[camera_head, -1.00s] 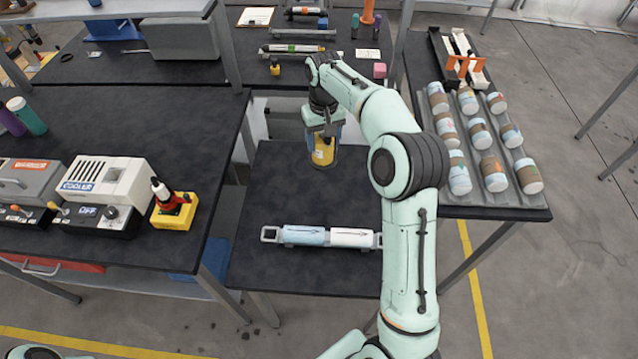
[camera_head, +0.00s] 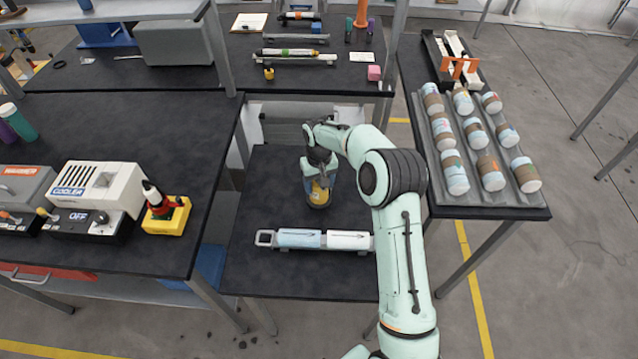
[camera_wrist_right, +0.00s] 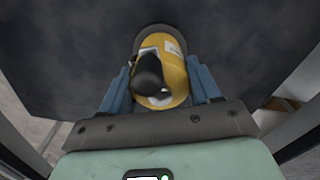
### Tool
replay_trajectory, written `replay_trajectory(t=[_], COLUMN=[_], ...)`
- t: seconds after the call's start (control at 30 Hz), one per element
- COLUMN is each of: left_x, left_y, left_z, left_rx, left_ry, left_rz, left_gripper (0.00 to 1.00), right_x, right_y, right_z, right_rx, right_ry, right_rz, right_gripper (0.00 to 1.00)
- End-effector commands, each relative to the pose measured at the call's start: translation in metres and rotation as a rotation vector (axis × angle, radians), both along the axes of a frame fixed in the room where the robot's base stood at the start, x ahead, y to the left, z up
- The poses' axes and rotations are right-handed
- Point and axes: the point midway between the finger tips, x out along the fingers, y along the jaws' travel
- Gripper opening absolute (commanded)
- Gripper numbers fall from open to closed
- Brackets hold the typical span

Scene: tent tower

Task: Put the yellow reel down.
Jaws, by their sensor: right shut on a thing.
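The yellow reel (camera_head: 319,193) is in my right gripper (camera_head: 318,180), over the small dark table (camera_head: 262,200) in the middle of the head view. In the right wrist view the reel (camera_wrist_right: 177,75) sits between the two blue fingers of the right gripper (camera_wrist_right: 163,88), which is shut on it. A dark round end faces the wrist camera. The reel is at or close above the tabletop; I cannot tell whether it touches. My left gripper is not in view.
A holder with a pale blue and a white cylinder (camera_head: 300,239) lies near the table's front edge. A tray of striped cans (camera_head: 520,190) stands on the right table. The left bench holds a cooler box (camera_head: 105,188) and a yellow block (camera_head: 168,217). The small table's left part is clear.

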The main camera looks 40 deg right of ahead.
Motion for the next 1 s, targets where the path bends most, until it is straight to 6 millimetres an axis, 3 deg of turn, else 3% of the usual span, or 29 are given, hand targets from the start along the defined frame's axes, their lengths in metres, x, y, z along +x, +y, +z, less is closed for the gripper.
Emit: replay_trajectory(t=[0.4, 0.43, 0.5, 0.8, 1.0], left_x=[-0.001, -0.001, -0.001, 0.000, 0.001], left_y=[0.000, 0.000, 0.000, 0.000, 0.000], left_z=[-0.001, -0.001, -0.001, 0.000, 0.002], left_rx=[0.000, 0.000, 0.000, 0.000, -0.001], left_ry=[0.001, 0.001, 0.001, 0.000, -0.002], left_rz=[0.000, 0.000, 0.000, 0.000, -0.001], left_gripper=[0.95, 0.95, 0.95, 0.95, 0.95], right_x=[0.001, 0.000, 0.000, 0.001, 0.001], right_y=[0.000, 0.000, 0.000, 0.000, 0.000], right_z=[-0.006, -0.006, -0.006, -0.004, 0.020], right_rx=[-0.001, -0.001, -0.001, -0.001, -0.001], right_ry=[-0.004, -0.002, -0.002, -0.002, -0.006], right_rz=[0.000, 0.000, 0.000, 0.000, -0.001], right_gripper=[0.11, 0.71, 0.87, 0.87, 0.87])
